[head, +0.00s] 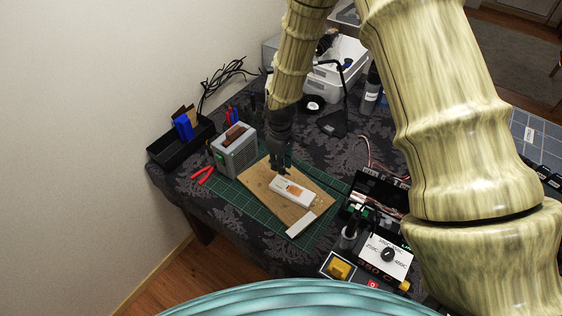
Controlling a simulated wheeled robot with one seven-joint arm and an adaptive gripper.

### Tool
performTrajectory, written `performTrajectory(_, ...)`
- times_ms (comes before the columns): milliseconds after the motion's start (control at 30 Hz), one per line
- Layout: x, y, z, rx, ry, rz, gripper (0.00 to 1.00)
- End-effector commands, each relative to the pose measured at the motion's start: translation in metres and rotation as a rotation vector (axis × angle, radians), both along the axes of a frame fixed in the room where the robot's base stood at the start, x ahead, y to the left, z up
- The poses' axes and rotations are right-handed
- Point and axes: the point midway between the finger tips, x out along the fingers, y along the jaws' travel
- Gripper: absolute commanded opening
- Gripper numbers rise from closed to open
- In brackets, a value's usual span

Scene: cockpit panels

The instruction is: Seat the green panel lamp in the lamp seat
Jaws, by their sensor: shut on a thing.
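My gripper (281,168) points down over the wooden board (258,181), close to the far end of a white device with an orange label (293,192). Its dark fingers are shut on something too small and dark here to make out. I cannot pick out the green panel lamp in this view. I cannot tell for sure where the lamp seat is, or whether the fingertips touch the white device.
A grey box (234,152), red pliers (202,175) and a black tray (181,148) are on the left. A white strip (301,224) lies at the board's near edge. A control box with a black knob (386,256) and an open dark case (377,194) stand on the right.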

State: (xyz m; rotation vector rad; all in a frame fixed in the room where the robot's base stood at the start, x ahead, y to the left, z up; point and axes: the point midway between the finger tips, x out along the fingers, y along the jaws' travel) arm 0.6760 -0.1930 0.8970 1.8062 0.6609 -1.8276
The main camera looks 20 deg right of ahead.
Motion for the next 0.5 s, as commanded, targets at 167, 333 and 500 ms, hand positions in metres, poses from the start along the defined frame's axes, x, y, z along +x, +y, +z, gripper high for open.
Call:
performTrajectory(167, 0.0, -0.001, -0.013, -0.001, -0.001, -0.001, 0.0)
performTrajectory(333, -0.001, -0.001, -0.027, -0.001, -0.001, -0.001, 0.0)
performTrajectory(500, 0.0, -0.001, -0.039, -0.001, -0.001, -0.001, 0.0)
